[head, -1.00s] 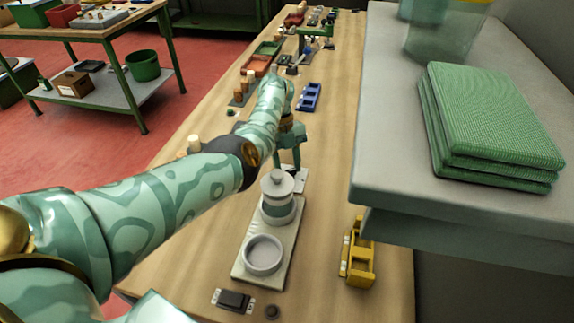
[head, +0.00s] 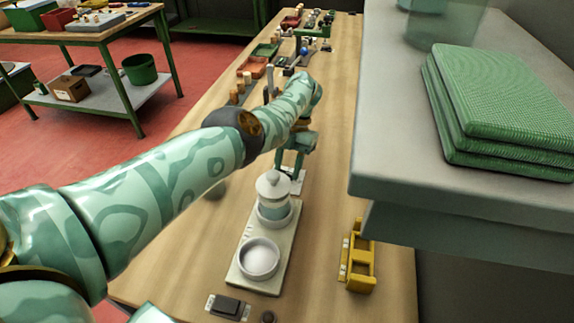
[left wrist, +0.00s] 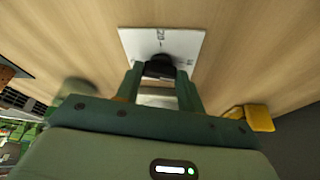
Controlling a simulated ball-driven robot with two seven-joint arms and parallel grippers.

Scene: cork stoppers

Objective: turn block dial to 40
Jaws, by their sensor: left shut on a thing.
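The plate also shows in the head view (head: 298,187), just beyond the white jar, partly covered by my gripper. My left gripper (head: 290,172) points down over the plate. In the left wrist view its two fingers (left wrist: 158,80) are shut on the knob, one on each side. The knob's pointer cannot be made out. My right gripper is not in view.
A long white base (head: 238,275) with a lidded jar (head: 272,187) and a round bowl (head: 259,258) stands nearer than the dial. A yellow holder (head: 358,268) is to the right. A grey shelf (head: 400,195) with green folded cloths (head: 500,110) overhangs the right side.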

